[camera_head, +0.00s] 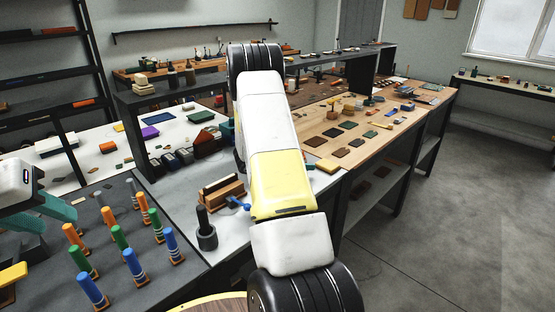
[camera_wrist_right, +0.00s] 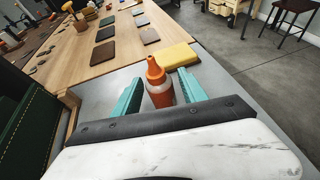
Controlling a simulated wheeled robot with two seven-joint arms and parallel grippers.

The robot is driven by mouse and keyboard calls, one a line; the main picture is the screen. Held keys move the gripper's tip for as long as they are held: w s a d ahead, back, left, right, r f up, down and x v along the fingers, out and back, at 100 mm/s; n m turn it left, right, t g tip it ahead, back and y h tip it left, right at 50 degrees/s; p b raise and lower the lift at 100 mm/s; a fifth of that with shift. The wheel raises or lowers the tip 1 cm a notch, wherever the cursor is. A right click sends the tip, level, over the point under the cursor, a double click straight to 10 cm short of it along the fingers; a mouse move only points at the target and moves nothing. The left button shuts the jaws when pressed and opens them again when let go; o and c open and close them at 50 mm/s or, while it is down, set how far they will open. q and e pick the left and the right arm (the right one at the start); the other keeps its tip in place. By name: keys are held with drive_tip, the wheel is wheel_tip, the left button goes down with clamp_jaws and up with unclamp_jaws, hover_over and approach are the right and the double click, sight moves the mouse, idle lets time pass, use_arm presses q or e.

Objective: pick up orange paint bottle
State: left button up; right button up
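In the head view my right arm covers the bottle and the right gripper. My left gripper (camera_head: 42,212) shows only partly at the left edge, above the grey table, with teal fingers; their spacing is unclear.
A yellow block (camera_wrist_right: 174,56) lies just beyond the bottle, near the grey surface's edge. A wooden bench (camera_wrist_right: 100,40) with several flat dark squares lies further on. Several coloured marker-like sticks stand on the grey table (camera_head: 190,262) by my left gripper.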

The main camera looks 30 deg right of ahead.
clamp_jaws()
drive_tip(key=shift+r, duration=0.15)
